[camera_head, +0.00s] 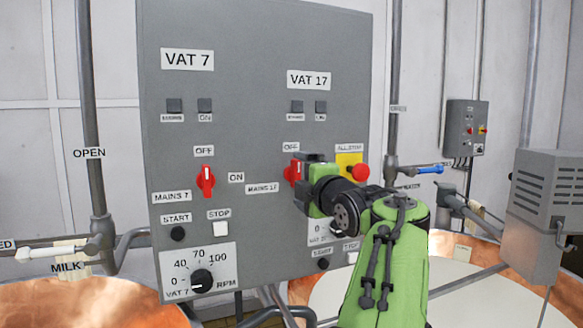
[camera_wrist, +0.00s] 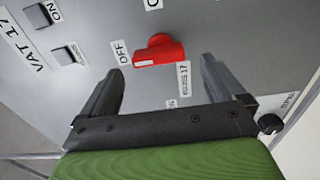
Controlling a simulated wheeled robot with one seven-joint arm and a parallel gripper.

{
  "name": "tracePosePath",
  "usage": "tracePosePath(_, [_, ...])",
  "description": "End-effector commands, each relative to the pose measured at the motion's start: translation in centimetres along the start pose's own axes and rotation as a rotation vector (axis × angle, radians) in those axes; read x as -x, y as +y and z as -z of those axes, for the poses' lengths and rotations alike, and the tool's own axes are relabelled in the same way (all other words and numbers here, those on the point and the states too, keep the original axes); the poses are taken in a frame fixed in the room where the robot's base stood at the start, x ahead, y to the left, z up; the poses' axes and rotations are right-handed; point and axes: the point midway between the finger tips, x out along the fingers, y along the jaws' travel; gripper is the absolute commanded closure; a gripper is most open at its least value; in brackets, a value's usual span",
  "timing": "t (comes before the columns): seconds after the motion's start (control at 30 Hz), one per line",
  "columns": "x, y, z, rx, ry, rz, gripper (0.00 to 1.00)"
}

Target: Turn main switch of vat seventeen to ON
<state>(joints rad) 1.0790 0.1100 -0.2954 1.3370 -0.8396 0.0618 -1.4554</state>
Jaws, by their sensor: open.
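The red main switch of vat 17 (camera_head: 292,173) is on the grey panel below its OFF label and right of the MAINS 17 label. It is partly hidden by my gripper (camera_head: 303,183) in the head view. In the wrist view the red switch (camera_wrist: 160,52) shows whole, its handle pointing toward the OFF label (camera_wrist: 121,52). My gripper (camera_wrist: 163,66) is open and empty. Its fingers stand apart, one on the OFF side and one on the MAINS 17 side, with the switch just ahead of the gap. No contact is visible.
The grey panel (camera_head: 255,40) also carries the red vat 7 switch (camera_head: 206,180), a speed dial (camera_head: 202,281) and several buttons. A red all-stop button (camera_head: 361,173) on a yellow plate sits right of my gripper. Pipes and copper vats flank the panel.

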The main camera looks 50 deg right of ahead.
Motion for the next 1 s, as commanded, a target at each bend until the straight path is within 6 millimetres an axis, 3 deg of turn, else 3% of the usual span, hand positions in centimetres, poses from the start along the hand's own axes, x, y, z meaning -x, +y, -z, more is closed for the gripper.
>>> tracePosePath(0.1, [-2.7,0.4,0.0,-0.002,0.002,0.003,0.04])
tracePosePath(0.2, [-4.2,0.4,0.0,-0.002,0.000,0.001,0.04])
tracePosePath(0.57, [-5.2,0.1,0.0,-0.001,-0.001,0.000,0.04])
tracePosePath(0.9, [-5.2,0.1,-0.1,-0.002,-0.001,0.001,0.56])
tracePosePath(1.0, [-5.2,0.1,0.0,-0.003,-0.001,0.001,0.60])
